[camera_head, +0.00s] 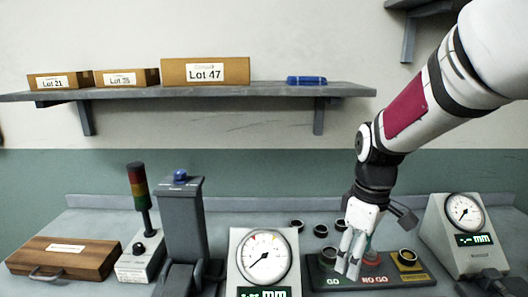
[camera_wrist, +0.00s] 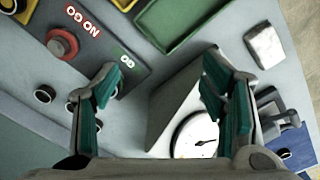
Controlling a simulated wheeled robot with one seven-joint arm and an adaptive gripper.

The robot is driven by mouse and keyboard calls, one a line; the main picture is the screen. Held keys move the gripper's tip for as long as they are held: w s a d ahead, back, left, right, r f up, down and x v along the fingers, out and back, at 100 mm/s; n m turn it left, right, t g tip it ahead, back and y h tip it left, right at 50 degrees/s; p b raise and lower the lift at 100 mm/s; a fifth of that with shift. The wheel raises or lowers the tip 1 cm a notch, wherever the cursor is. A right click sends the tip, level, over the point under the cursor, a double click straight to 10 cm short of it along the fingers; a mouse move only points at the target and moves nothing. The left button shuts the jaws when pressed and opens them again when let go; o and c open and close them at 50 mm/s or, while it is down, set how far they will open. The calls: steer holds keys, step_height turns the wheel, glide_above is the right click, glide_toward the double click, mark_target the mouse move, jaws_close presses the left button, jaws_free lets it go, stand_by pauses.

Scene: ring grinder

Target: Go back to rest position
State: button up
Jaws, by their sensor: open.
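My gripper (camera_head: 352,250) hangs from the arm at the right of the head view, pointing down over the GO / NO GO board (camera_head: 330,283). In the wrist view my gripper (camera_wrist: 163,100) has its two green-padded fingers spread wide, with nothing between them. The board (camera_wrist: 122,85) also shows there, at the upper left, with its red round piece (camera_wrist: 62,43). A dial gauge (camera_wrist: 196,137) lies below the fingers in that view. In the head view the fingers partly hide the board.
Dark rings (camera_head: 321,230) sit behind the board. Gauge stands flank it at left (camera_head: 264,257) and right (camera_head: 463,212). A grey machine (camera_head: 182,220), a signal light (camera_head: 138,185) and a wooden case (camera_head: 65,257) stand further left. A shelf (camera_head: 220,92) with boxes hangs above.

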steer(key=s+r+m+t, duration=0.2)
steer(key=s+r+m, duration=0.2)
steer(key=s, duration=0.5)
steer(key=s+r+m+t, duration=0.2)
steer(key=s+r+m, duration=0.3)
steer(key=s, duration=0.5)
steer(key=shift+r+t, duration=0.25)
steer(key=shift+t, duration=0.15)
